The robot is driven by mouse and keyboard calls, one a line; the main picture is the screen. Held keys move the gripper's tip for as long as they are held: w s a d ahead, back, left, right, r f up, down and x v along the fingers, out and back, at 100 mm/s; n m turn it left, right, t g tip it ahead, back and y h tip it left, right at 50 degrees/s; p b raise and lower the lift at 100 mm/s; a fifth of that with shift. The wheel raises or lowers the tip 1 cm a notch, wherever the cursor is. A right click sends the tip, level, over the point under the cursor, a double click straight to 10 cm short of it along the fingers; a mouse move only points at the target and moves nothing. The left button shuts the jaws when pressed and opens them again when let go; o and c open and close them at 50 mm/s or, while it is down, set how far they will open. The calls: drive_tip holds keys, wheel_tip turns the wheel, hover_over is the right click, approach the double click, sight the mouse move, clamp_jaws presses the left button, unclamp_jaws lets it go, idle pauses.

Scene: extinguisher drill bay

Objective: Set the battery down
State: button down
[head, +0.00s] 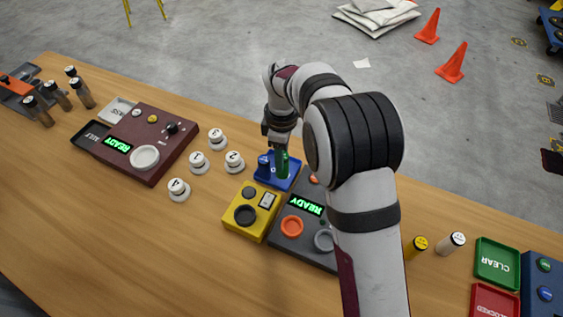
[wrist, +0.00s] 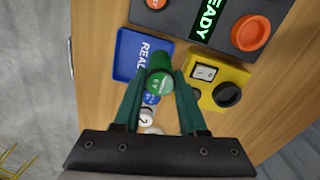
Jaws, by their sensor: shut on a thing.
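My gripper (head: 279,140) is shut on a green battery (head: 283,164), a cylinder with a pale label on its end. In the wrist view the battery (wrist: 160,84) sits between the two green fingers. The gripper holds it over or in a small blue tray (head: 291,184), marked with letters starting "REA" in the wrist view (wrist: 130,62). I cannot tell whether the battery's bottom touches the tray. A blue-topped piece (head: 264,161) stands close beside it, at the tray's left side.
A yellow box with a black knob (head: 246,215) and a dark READY panel (head: 290,242) adjoin the tray. White numbered knobs (head: 216,138) stand to its left, beside a maroon READY console (head: 160,160). Yellow (head: 417,246) and white-topped (head: 453,242) cylinders stand right of my arm.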

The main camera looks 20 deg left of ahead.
wheel_tip(320, 180, down, 4)
drive_tip(key=shift+a+f, duration=0.1)
drive_tip(key=shift+a, duration=0.05)
drive_tip(key=shift+f, duration=0.15)
drive_tip(key=shift+c, duration=2.3)
unclamp_jaws()
